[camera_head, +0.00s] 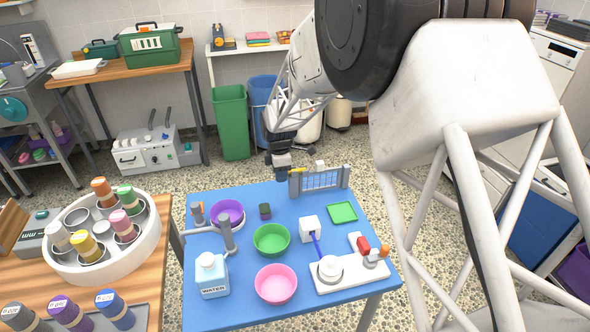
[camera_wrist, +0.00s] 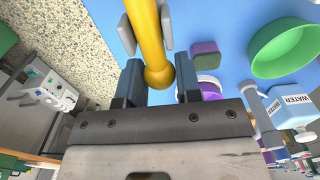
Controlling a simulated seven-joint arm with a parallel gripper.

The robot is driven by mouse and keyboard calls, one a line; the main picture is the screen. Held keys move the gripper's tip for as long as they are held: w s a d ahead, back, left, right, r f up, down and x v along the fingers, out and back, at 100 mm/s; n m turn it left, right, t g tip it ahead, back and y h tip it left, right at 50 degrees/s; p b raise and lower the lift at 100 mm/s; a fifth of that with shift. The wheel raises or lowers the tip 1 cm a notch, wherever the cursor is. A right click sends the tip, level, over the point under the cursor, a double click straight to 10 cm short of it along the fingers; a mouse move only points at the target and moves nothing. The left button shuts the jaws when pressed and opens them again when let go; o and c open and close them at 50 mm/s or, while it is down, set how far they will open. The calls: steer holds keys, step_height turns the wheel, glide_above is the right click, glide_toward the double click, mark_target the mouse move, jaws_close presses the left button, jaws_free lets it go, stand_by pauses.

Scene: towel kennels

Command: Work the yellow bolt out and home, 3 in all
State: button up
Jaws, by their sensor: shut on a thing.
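The yellow bolt (camera_wrist: 148,35) runs down from the top of the wrist view through a grey bracket and ends in a round yellow knob. My gripper (camera_wrist: 159,80) has one dark finger on each side of the knob and is shut on it. In the head view a small yellow part of the bolt (camera_head: 299,170) shows at the top left of the small grey gate (camera_head: 321,181). My gripper (camera_head: 283,172) is at the gate's left end there. How far the bolt is slid is hard to tell.
The blue table (camera_head: 243,306) holds a purple bowl (camera_head: 228,212), green bowl (camera_head: 271,240), pink bowl (camera_head: 276,284), water bottle (camera_head: 211,275), dark block (camera_head: 265,211), green tray (camera_head: 342,212) and a white base with a red-handled part (camera_head: 350,280). The gate stands at the far edge.

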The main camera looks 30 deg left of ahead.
steer(key=shift+w+d, duration=0.2)
steer(key=shift+d, duration=0.05)
stand_by(0.4)
steer(key=o, duration=1.3)
steer(key=shift+r, duration=0.1)
steer(key=shift+r, duration=4.95)
